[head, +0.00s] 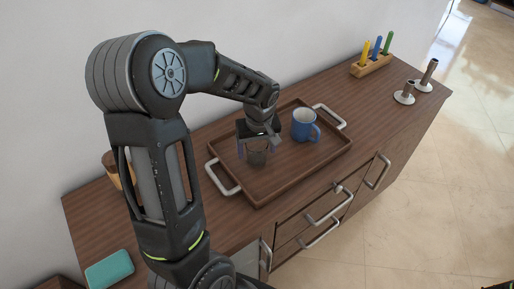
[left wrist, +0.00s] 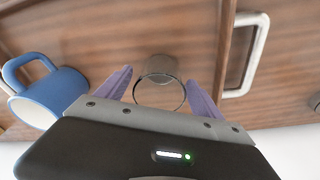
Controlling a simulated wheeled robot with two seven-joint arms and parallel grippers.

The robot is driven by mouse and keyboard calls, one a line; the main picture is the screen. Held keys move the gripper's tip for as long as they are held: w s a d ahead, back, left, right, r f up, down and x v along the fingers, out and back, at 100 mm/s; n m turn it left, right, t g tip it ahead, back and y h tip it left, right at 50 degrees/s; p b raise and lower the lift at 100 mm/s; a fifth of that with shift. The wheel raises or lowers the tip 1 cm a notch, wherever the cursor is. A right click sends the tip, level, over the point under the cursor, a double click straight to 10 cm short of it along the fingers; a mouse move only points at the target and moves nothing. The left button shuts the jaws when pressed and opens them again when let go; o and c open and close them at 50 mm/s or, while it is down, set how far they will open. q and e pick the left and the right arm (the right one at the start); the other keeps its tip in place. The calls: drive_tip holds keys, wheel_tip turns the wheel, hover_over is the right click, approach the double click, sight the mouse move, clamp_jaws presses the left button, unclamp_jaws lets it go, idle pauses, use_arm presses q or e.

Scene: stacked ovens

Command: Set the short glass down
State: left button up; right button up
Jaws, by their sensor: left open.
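The short glass (head: 257,152) is a small clear tumbler on the wooden tray (head: 290,178), near the tray's left end. In the left wrist view the glass (left wrist: 159,82) shows its round rim between my two purple fingertips. My left gripper (head: 256,148) is open around the glass, with a visible gap on each side of it in the left wrist view (left wrist: 160,92). The glass looks upright; whether its base rests on the tray is hard to tell. My right gripper is not seen.
A blue mug (head: 304,124) stands on the tray right of the glass. The tray has white handles (head: 222,178). A pen block (head: 371,65) and metal candle holders (head: 405,93) stand at the far right. A teal box (head: 109,270) lies at the near left.

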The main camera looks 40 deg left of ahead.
sight(258, 163)
use_arm(q)
drive_tip(key=shift+r, duration=0.1)
drive_tip(key=shift+r, duration=0.6)
wheel_tip(258, 163, up, 11)
drive_tip(key=s+d, duration=0.1)
drive_tip(key=shift+d, duration=0.2)
drive_tip(key=shift+s+f, duration=0.1)
drive_tip(key=shift+f, duration=0.05)
